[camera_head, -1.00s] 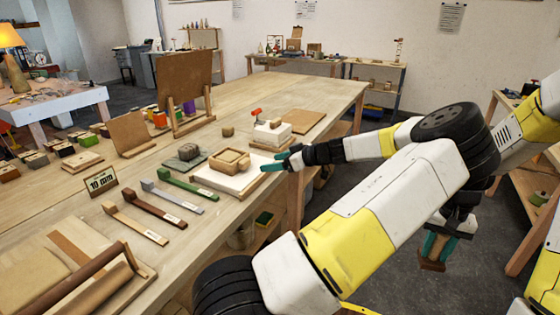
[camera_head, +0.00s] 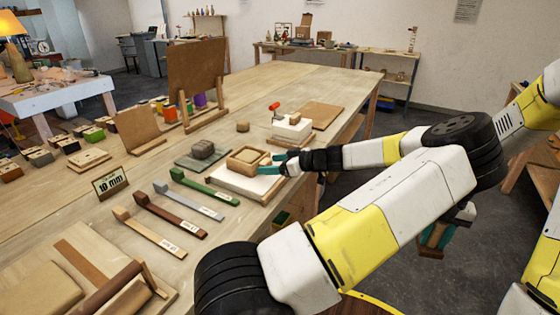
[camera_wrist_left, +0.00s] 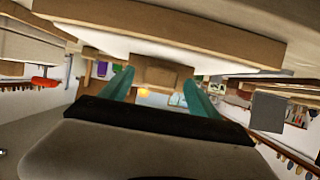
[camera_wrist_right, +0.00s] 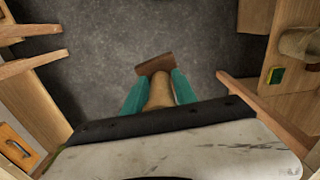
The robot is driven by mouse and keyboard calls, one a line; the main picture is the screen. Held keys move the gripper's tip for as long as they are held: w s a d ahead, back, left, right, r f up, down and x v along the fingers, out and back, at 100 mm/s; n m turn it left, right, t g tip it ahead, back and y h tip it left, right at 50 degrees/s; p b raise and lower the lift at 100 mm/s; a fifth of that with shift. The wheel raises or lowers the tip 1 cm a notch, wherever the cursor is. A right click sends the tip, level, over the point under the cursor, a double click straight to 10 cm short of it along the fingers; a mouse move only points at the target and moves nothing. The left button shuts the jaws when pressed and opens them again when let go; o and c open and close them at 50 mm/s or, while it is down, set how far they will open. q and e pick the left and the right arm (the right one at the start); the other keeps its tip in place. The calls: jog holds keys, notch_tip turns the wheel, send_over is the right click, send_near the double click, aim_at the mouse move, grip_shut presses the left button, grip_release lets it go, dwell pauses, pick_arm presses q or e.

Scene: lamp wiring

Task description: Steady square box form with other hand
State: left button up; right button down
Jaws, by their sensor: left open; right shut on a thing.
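The square box form (camera_head: 248,157) is a tan wooden frame on a white board with a wooden edge (camera_head: 232,179). My left gripper (camera_head: 279,161) is open at the form's right side, its teal fingers close to it. In the left wrist view the form (camera_wrist_left: 160,74) shows between the open fingers; I cannot tell whether they touch it. My right gripper (camera_head: 435,238) hangs beyond the bench edge, shut on a wooden tool (camera_head: 431,253). The right wrist view shows the tool's tan handle between the fingers and its brown head (camera_wrist_right: 155,64) beyond them.
A grey block on a mat (camera_head: 203,150) sits left of the form. A white block with a red-handled tool (camera_head: 291,128) stands behind it.

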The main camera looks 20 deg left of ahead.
pick_arm(q)
jog(key=shift+a, duration=0.1)
grip_shut()
dwell(0.3)
dwell(0.4)
dwell(0.4)
dwell(0.3)
grip_release()
